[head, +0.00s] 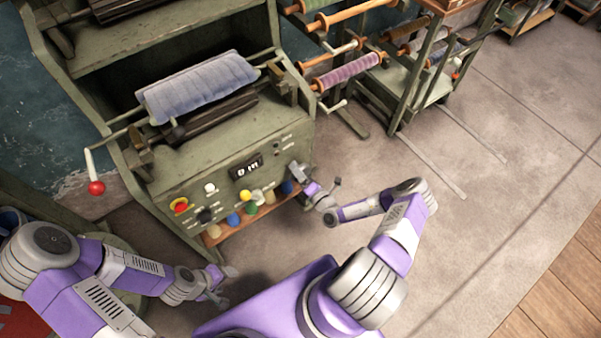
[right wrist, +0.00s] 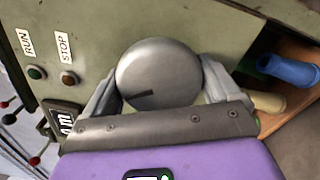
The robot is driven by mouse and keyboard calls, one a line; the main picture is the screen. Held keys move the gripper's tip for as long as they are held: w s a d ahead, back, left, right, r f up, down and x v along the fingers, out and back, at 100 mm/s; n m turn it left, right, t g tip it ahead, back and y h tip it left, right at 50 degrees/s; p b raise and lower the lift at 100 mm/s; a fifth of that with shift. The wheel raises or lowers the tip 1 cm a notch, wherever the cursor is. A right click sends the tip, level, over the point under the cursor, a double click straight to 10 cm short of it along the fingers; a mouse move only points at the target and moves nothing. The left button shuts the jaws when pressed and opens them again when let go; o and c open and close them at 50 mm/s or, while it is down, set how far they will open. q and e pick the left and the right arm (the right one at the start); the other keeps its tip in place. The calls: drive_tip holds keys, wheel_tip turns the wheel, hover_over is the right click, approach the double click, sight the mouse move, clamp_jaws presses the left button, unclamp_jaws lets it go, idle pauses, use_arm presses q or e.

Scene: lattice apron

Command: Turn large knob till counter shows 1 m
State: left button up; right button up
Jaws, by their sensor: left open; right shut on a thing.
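The large round grey knob (right wrist: 160,72) with a dark pointer mark fills the middle of the right wrist view. My right gripper (right wrist: 158,90) is shut on it, one finger on each side of its rim. In the head view my right gripper (head: 301,174) is at the right end of the machine's front panel, and it largely hides the knob there. The counter (head: 246,167) is a dark display on the panel that seems to read "0 m"; part of it shows in the right wrist view (right wrist: 66,121). My left gripper (head: 222,284) is open and empty, low in front of the machine.
The green machine (head: 283,125) carries a blue-grey cloth roll (head: 198,85) and a red-ended crank (head: 96,187). Buttons RUN (right wrist: 37,73) and STOP (right wrist: 70,79) sit near the knob. A wooden shelf (head: 222,236) below holds several coloured spools. Open floor lies to the right.

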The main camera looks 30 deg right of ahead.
drive_tip(key=shift+m, duration=1.6)
drive_tip(key=o, duration=0.8)
drive_tip(key=shift+c, duration=0.2)
drive_tip(key=shift+s, duration=0.15)
drive_tip(key=s+p, duration=0.1)
drive_tip(key=s, duration=0.6)
drive_tip(key=shift+s+d+p, duration=0.2)
drive_tip(key=shift+d+p, duration=0.05)
drive_tip(key=shift+p, duration=0.05)
drive_tip(key=shift+a, duration=0.1)
